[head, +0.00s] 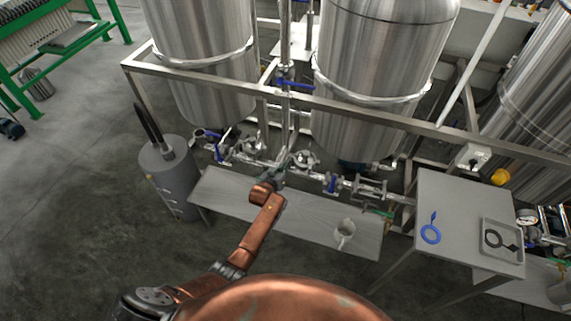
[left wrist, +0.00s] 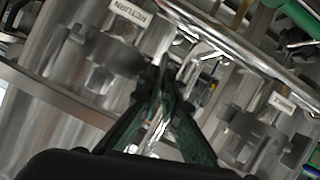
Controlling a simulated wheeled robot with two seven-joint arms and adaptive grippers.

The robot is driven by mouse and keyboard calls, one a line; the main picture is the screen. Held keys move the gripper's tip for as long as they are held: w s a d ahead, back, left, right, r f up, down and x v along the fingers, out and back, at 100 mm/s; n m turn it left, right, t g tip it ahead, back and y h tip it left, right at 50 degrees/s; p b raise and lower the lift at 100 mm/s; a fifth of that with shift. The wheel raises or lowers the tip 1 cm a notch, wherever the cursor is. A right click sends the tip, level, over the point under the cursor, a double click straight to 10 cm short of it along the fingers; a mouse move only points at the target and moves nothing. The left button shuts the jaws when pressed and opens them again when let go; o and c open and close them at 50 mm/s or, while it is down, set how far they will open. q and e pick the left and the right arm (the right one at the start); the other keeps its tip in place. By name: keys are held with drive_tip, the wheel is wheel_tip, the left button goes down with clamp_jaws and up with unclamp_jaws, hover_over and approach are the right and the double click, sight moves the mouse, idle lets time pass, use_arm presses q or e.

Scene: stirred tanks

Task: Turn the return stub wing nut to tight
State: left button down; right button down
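The white RETURN label (left wrist: 130,14) shows at the top of the left wrist view. Below and left of it is a grey clamp-like fitting (left wrist: 92,60) on a steel pipe stub. I cannot make out the wing nut clearly. My left gripper (left wrist: 163,88) has dark green fingers that lean together toward their tips, right of the fitting. Bright metal shows between and behind them, and I cannot tell whether they hold it. In the head view my left gripper (head: 283,166) is at the pipework below the tanks. My right gripper is not in view.
A second labelled fitting (left wrist: 250,135) stands right of my fingers. Steel pipes and valves run along the tank frame (head: 340,105).

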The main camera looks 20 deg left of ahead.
use_arm(q)
drive_tip(key=shift+d+m+y, duration=0.15)
drive_tip(key=shift+m+y, duration=0.35)
drive_tip(key=shift+m, duration=0.2)
drive_tip(key=c, duration=2.2)
unclamp_jaws()
drive_tip(key=shift+o, duration=0.2)
